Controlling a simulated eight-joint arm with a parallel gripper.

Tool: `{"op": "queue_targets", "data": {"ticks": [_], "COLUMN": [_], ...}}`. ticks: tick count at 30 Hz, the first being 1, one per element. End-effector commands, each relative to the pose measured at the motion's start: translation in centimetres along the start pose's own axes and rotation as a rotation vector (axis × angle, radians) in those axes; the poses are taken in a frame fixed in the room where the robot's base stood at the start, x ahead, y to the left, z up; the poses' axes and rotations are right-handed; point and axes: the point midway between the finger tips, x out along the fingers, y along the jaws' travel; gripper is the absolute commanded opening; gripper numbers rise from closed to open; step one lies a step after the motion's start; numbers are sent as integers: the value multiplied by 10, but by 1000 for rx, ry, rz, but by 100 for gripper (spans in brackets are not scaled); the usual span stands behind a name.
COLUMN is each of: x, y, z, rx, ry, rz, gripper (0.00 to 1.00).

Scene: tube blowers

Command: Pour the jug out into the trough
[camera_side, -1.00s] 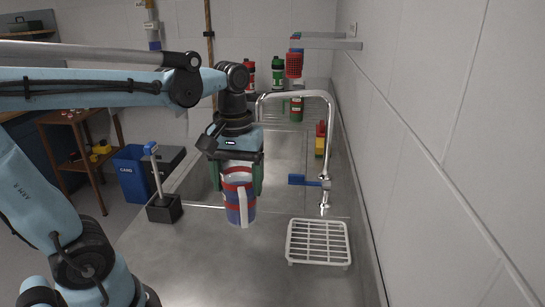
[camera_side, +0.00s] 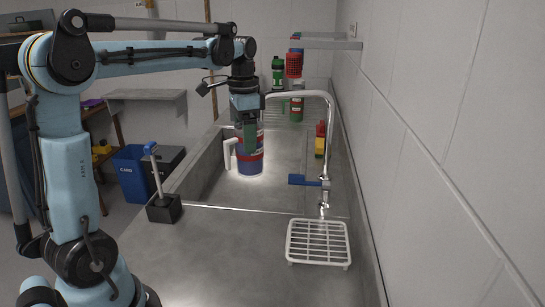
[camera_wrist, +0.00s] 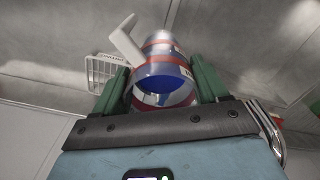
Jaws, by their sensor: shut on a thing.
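The jug (camera_side: 250,160) is blue with red and white bands and a white handle on its left side. My gripper (camera_side: 250,140) is shut on the upper part of the jug and holds it about upright over the grey trough (camera_side: 285,187). In the wrist view the jug (camera_wrist: 158,65) sits between the two green fingers (camera_wrist: 158,88), with its open mouth facing the camera. Its contents cannot be made out clearly. The gap between the jug's base and the trough floor is hard to judge.
A curved tap (camera_side: 331,130) with a blue lever (camera_side: 305,181) stands right of the jug. A white rack (camera_side: 318,242) lies on the near worktop. A black holder with a blue-topped brush (camera_side: 163,208) stands at the near left. Bottles (camera_side: 278,72) stand at the back.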

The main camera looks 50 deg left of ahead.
Motion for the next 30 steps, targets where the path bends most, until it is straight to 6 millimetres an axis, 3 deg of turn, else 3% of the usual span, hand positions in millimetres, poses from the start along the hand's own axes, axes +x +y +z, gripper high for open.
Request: {"op": "queue_targets", "data": {"ticks": [11, 21, 30], "x": [12, 33, 49], "y": [-90, -165, -205], "z": [5, 30, 52], "rx": [526, 1000, 1284], "ry": [0, 0, 0], "rz": [0, 0, 1], "gripper": [31, 31, 31]}}
